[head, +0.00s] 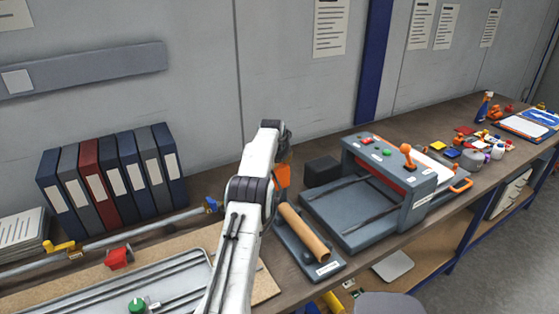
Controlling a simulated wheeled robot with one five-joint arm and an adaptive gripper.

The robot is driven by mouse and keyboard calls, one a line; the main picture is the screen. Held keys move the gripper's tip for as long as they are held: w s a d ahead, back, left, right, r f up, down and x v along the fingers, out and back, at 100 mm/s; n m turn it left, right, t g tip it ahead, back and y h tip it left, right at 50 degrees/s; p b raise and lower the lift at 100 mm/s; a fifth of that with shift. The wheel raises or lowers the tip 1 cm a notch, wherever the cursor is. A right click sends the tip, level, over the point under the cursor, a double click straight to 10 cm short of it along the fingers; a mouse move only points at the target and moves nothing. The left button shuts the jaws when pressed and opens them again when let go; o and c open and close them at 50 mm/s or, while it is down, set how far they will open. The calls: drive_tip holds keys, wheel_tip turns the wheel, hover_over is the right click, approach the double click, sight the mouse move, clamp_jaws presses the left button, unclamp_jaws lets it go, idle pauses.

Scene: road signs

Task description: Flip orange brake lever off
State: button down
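An orange lever with a round knob (407,155) stands up from the top right of the grey machine (418,190). Another orange part (283,176) shows just right of my arm's upper end, behind the brown tube; its full shape is partly hidden. I cannot tell for certain which one is the brake lever. My gripper (284,145) is at the far end of my white arm, mostly hidden behind it, just above the orange part and left of the machine. Its fingers do not show clearly, and contact cannot be seen.
A brown tube (303,232) lies on a dark base beside my arm. The machine has red and green buttons and an orange side handle (461,185). Binders (108,180) stand at left. A cutting board with a metal rail (110,285) lies front left. Small items crowd the far right bench.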

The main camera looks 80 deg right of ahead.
drive_tip(key=c, duration=1.3)
unclamp_jaws()
drive_tip(key=shift+w+d+r, duration=0.1)
drive_tip(key=shift+w+r, duration=0.05)
drive_tip(key=shift+r, duration=0.05)
drive_tip(key=shift+o, duration=0.9)
drive_tip(key=shift+f, duration=0.2)
drive_tip(key=shift+w, duration=0.1)
drive_tip(key=shift+v, duration=0.8)
drive_tip(key=v, duration=1.1)
drive_tip(key=shift+s, duration=0.4)
